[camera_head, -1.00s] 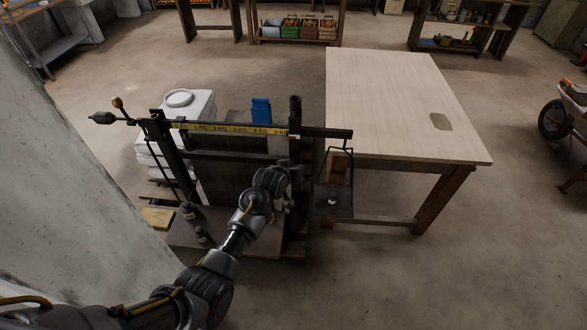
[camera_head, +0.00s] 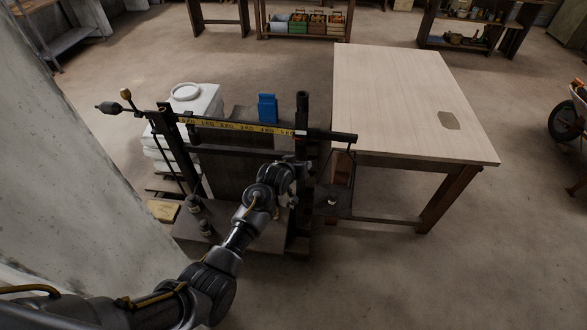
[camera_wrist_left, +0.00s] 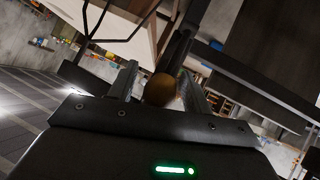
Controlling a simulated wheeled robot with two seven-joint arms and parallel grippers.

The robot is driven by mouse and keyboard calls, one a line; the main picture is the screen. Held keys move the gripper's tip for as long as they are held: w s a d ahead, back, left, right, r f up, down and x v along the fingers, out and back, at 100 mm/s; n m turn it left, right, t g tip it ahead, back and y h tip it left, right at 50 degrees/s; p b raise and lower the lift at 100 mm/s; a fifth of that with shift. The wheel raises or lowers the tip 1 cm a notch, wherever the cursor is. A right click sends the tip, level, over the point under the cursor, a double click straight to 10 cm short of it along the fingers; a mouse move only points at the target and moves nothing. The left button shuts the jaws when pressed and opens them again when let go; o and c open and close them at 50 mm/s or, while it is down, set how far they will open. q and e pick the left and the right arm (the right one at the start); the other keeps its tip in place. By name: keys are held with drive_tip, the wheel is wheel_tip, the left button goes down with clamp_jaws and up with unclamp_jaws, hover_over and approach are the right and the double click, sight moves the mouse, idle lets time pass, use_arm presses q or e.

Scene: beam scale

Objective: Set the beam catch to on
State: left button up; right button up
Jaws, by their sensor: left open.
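The beam scale (camera_head: 240,153) stands left of centre in the head view. Its beam with a yellow marked strip (camera_head: 235,125) slopes down to the right, passing the dark right post (camera_head: 303,110). My left gripper (camera_head: 291,172) is at that post, below the beam. In the left wrist view my open fingers (camera_wrist_left: 160,82) stand on either side of a round brownish knob (camera_wrist_left: 160,90). I cannot tell whether they touch it. The knob seems to belong to the catch, which my gripper hides in the head view, so its setting is unclear. My right gripper is out of view.
A wooden table (camera_head: 400,95) stands close on the right, near the hanging weight pan (camera_head: 333,203). A blue object (camera_head: 267,108) and a white container (camera_head: 190,100) are behind the scale. A pale wall (camera_head: 70,150) rises at left. Floor in front is clear.

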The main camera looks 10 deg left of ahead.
use_arm(q)
drive_tip(key=b+v, duration=0.1)
drive_tip(key=v, duration=0.9)
